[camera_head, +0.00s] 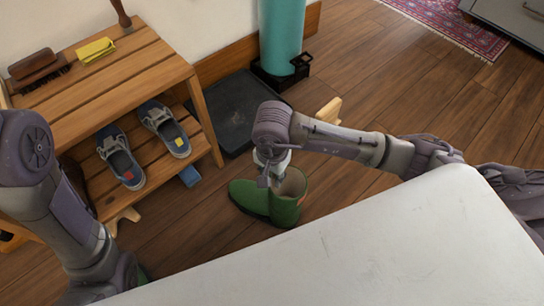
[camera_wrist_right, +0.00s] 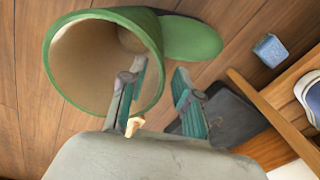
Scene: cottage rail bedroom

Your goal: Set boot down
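A green boot (camera_head: 268,199) stands upright on the wooden floor, its toe to the left and its open top up. It also shows in the right wrist view (camera_wrist_right: 190,38), where I look into its tan lining. My right gripper (camera_head: 270,172) is at the top of the boot shaft. In the right wrist view the gripper (camera_wrist_right: 160,82) has its two fingers apart, one over the boot's opening and one outside the rim, with a gap showing beside the rim. My left arm reaches down at the left; its gripper is out of sight. A green patch (camera_head: 143,275) shows beside it, mostly hidden.
A wooden shoe bench (camera_head: 130,72) at left holds a brush (camera_head: 38,68), a yellow cloth (camera_head: 95,50) and blue shoes (camera_head: 120,158). A dark tray (camera_head: 236,108) and teal cylinder (camera_head: 282,35) stand behind the boot. A small blue block (camera_head: 189,176) lies nearby.

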